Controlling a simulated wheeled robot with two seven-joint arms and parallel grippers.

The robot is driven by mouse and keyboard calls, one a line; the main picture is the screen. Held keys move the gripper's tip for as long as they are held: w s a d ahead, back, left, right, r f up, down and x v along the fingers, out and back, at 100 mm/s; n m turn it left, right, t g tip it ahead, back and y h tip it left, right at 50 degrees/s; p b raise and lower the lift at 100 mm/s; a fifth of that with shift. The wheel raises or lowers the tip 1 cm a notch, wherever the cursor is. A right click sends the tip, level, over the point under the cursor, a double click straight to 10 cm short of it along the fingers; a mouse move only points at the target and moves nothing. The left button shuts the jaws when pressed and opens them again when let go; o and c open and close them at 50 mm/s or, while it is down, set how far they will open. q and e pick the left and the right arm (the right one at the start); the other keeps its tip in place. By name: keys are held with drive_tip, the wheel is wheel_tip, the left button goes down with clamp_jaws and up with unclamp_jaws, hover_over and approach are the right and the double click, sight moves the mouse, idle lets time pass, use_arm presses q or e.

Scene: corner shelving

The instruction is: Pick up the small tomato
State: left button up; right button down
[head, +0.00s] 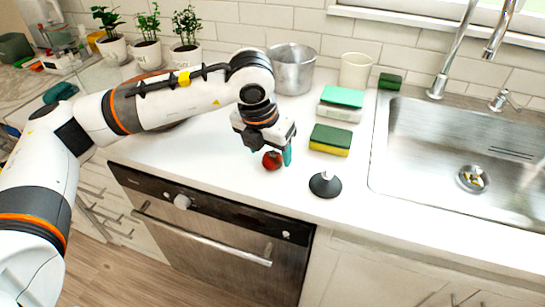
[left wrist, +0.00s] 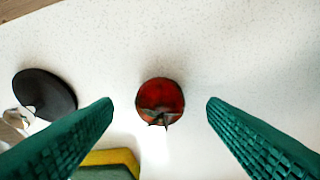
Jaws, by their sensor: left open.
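The small tomato (head: 271,160) is red and sits on the white counter near its front edge. In the left wrist view the tomato (left wrist: 160,98) shows whole, with its green stem toward the bottom of the picture. My left gripper (head: 273,158) points down over it, with one green finger visible beside the tomato. In the left wrist view the green fingers of my left gripper (left wrist: 160,108) stand apart, one on each side of the tomato, with clear gaps on both sides. My right gripper is not in view.
A black-based object (head: 325,185) and a green-yellow sponge (head: 330,140) stand close by on the right. A metal pot (head: 291,70), a white cup (head: 355,70) and potted plants (head: 187,55) are at the back. The sink (head: 450,150) lies to the right.

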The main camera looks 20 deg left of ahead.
use_arm(q)
drive_tip(key=shift+x, duration=1.3)
drive_tip(key=c, duration=1.1)
drive_tip(key=shift+r, duration=0.1)
